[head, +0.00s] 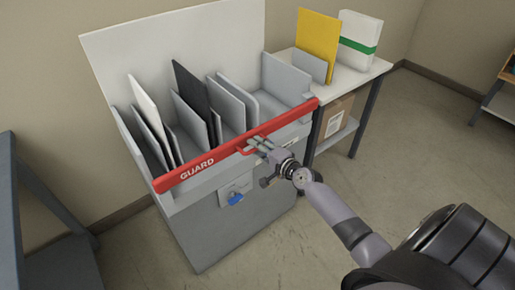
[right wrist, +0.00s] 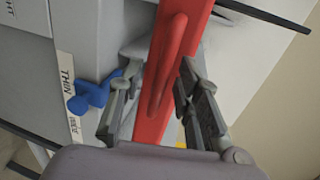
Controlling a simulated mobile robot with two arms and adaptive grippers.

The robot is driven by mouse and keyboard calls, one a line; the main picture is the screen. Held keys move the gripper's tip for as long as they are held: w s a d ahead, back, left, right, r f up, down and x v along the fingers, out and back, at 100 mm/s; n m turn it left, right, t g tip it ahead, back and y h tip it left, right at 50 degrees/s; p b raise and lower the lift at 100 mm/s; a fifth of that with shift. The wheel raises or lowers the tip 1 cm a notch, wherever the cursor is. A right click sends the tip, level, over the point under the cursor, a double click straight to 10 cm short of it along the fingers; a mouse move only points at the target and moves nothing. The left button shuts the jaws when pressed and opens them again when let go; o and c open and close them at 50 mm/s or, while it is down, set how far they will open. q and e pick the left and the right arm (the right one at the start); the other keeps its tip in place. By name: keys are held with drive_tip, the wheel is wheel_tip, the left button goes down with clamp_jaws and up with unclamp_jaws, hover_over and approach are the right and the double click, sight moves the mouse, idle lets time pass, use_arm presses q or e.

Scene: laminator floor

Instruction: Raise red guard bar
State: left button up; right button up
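The red guard bar (head: 218,154), marked GUARD, runs slantwise across the front of a grey slotted rack, its right end higher in the head view. My right gripper (head: 257,146) is at the bar's red handle, near the middle of its front side. In the right wrist view the handle (right wrist: 168,65) and bar lie between my two spread fingers (right wrist: 160,108). The left finger looks apart from the handle; the right finger overlaps the bar's edge, and contact is unclear. My left gripper is not in view.
The grey rack (head: 190,222) holds upright white, grey and black boards. A blue lever (head: 235,198) is on its front below the bar. A side table (head: 355,67) at right holds a yellow board and a white-green pack. A dark frame (head: 10,205) stands left.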

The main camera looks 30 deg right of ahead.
drive_tip(key=shift+w, duration=0.2)
drive_tip(key=shift+c, duration=0.6)
clamp_jaws()
